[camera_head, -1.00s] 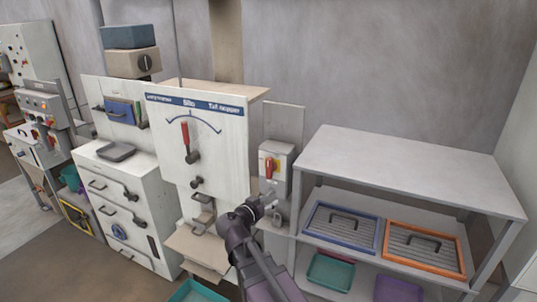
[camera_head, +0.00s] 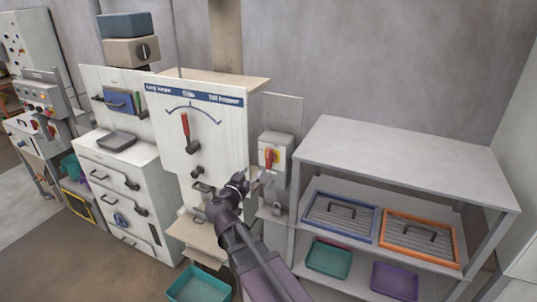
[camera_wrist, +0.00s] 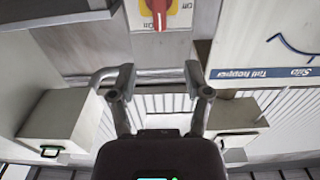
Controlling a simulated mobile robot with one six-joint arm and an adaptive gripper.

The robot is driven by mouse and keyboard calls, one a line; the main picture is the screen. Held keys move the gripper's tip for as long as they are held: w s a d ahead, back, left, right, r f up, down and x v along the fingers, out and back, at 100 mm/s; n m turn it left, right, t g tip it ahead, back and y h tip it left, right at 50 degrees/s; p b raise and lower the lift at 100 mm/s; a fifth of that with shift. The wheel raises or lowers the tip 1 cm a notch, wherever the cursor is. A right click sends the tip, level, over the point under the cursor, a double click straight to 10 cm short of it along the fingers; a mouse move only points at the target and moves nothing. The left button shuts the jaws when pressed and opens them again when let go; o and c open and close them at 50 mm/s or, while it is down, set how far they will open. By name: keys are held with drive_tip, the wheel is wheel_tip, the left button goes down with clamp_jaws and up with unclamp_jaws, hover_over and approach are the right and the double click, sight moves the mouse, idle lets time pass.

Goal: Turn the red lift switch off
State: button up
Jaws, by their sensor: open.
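The red lift switch (camera_head: 268,159) is a red rotary handle on a yellow plate, on the front of a grey box (camera_head: 275,178) fixed to a panel. In the head view the handle stands about upright. The wrist view, which is upside down, shows the red handle (camera_wrist: 159,12) at the top edge, partly cut off, with small "Off" and "On" labels beside it. My gripper (camera_wrist: 160,78) is open and empty, its two fingers apart. In the head view my gripper (camera_head: 257,182) is just below and left of the switch, not visibly touching it.
A white panel (camera_head: 225,130) with a dial and a red-handled lever stands left of the switch. A grey shelf (camera_head: 400,155) with blue-framed (camera_head: 340,218) and orange-framed (camera_head: 418,238) trays stands to the right. Bare wall is above the switch.

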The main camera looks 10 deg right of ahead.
sight(267, 155)
drive_tip(key=x, duration=1.3)
drive_tip(key=shift+d, duration=0.1)
clamp_jaws()
